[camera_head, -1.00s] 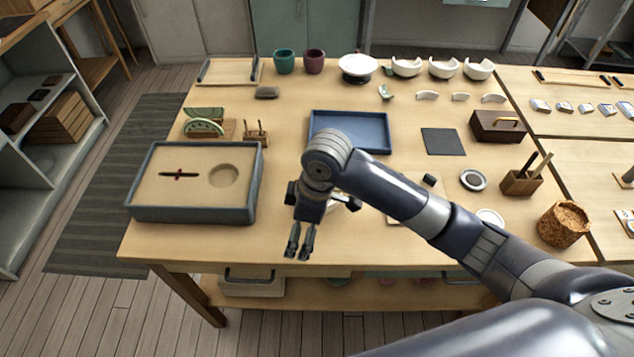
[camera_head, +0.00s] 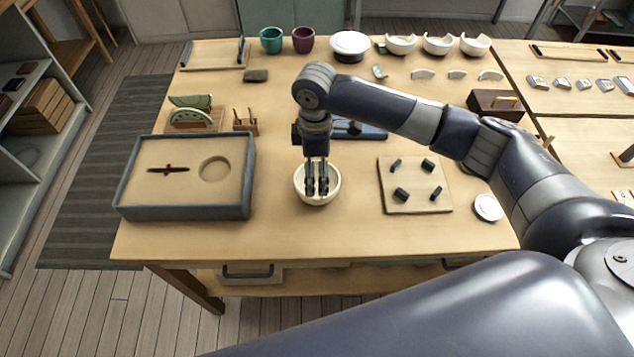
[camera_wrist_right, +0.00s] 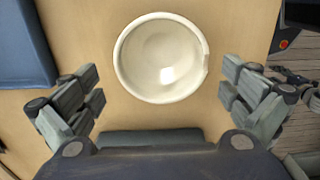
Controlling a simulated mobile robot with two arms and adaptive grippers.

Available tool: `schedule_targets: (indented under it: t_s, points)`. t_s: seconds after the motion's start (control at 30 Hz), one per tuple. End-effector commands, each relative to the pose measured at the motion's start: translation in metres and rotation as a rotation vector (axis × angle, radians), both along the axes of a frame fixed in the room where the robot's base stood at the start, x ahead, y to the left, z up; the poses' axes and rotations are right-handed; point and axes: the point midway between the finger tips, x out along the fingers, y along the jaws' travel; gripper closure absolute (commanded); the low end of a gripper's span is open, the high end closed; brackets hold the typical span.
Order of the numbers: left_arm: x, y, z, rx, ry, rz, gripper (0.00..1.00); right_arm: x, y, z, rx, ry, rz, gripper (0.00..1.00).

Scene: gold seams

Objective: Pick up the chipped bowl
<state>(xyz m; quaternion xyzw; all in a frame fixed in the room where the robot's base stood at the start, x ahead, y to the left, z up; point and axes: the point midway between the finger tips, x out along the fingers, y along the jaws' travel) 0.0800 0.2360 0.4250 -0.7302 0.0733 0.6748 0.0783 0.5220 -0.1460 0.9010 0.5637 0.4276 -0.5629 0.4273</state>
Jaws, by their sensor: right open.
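The cream chipped bowl (camera_head: 301,189) stands upright on the front middle of the table. In the right wrist view the bowl (camera_wrist_right: 160,57) shows whole, with a notch in the right side of its rim. My right gripper (camera_head: 317,190) points down over the bowl in the head view and covers part of it. In the right wrist view my right gripper (camera_wrist_right: 160,82) is open and empty, one finger to each side and the bowl apart from both. Their height above the rim is hard to tell. My left gripper is not in view.
A grey-rimmed tray (camera_head: 184,212) stands left of the bowl, a board with small dark blocks (camera_head: 416,200) right of it. A blue tray (camera_head: 372,133) lies behind, partly hidden by my arm. Broken white bowls (camera_head: 438,46) line the back. Bare table lies in front.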

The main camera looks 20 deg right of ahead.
Motion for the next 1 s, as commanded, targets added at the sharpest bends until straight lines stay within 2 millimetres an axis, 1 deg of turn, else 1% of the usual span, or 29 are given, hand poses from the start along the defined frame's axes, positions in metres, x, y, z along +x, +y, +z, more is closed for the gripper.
schedule_targets:
  t_s: [0.17, 0.2, 0.3, 0.4, 0.57, 0.6, 0.67, 0.7, 0.73, 1.0]
  points:
    - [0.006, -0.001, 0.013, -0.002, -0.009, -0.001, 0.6, -0.004, -0.004, -0.025, -0.004, 0.005, 0.0, 0.0]
    - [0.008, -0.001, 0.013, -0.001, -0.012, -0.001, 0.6, -0.004, -0.003, -0.032, -0.002, 0.004, 0.001, 0.0]
    - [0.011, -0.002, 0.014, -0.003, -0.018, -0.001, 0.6, -0.003, -0.003, -0.042, -0.001, 0.002, 0.001, 0.0]
    - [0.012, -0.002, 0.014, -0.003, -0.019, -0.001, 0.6, -0.003, -0.003, -0.047, -0.003, 0.002, 0.001, 0.0]
    - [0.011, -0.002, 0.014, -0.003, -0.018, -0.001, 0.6, -0.003, -0.003, -0.047, -0.002, 0.001, 0.002, 0.0]
    - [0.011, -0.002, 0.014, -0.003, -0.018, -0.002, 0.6, -0.003, -0.003, -0.047, -0.002, 0.001, 0.002, 0.02]
    - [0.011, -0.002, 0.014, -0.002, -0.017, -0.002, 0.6, -0.003, -0.003, -0.047, -0.002, 0.001, 0.002, 0.16]
    - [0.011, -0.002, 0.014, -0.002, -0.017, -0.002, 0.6, -0.003, -0.003, -0.047, -0.002, 0.001, 0.002, 0.25]
    - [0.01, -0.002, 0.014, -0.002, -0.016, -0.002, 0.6, -0.003, -0.003, -0.047, -0.002, 0.001, 0.002, 0.29]
    - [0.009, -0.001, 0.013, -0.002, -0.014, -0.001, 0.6, -0.003, -0.003, -0.047, -0.001, 0.0, 0.001, 0.29]
